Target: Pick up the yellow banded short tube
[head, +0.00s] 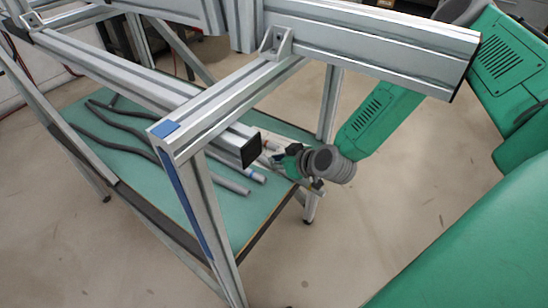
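No yellow band can be made out on any tube in the head view. My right gripper (272,159) reaches in from the right, low over the shelf's right side, just beside the black-capped end of a beam. Its fingers are small and partly hidden there, so I cannot tell whether they are open or hold anything. My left gripper is not in view.
An aluminium frame (375,45) with beams and posts stands over the green shelf (222,222). A black-capped beam end (251,150) juts out close to my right gripper. Several dark curved hoses (115,146) lie at the shelf's left. The floor at right is clear.

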